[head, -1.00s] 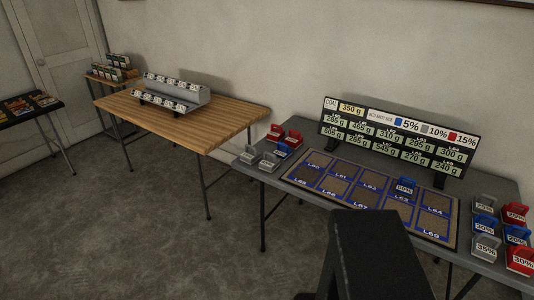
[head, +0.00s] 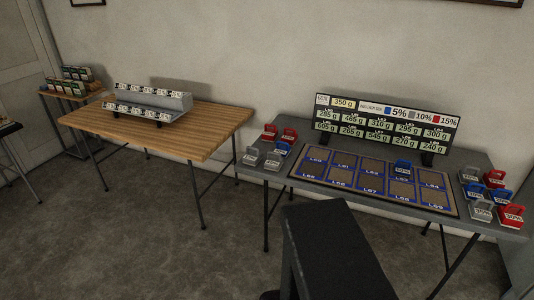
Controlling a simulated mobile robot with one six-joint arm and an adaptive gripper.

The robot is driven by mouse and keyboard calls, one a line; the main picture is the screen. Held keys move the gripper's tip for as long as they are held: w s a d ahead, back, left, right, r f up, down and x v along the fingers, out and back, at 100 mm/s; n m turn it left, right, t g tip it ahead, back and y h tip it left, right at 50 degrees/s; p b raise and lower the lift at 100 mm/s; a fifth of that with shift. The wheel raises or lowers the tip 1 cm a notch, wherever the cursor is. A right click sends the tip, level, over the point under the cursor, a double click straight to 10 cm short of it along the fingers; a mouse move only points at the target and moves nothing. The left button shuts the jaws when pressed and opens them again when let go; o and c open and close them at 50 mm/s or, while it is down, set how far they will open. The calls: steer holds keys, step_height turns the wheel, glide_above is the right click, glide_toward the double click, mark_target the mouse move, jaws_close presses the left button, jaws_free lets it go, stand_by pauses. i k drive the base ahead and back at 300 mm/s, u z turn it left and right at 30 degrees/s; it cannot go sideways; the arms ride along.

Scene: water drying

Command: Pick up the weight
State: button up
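Several small block weights with handles stand on the grey table (head: 262,183). My gripper is not in view; a dark part of my body fills the bottom middle.
A display board (head: 385,128) with gram values stands at the back of the grey table. A wooden table (head: 215,130) with a grey stepped rack (head: 165,98) is to the left. A small shelf table (head: 62,97) stands farther left. Grey floor (head: 150,240) in front is open.

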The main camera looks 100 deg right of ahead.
mark_target(285, 151)
steer(key=i, duration=0.85)
steer(key=z, duration=5.7)
steer(key=i, duration=0.2)
steer(key=u, duration=2.25)
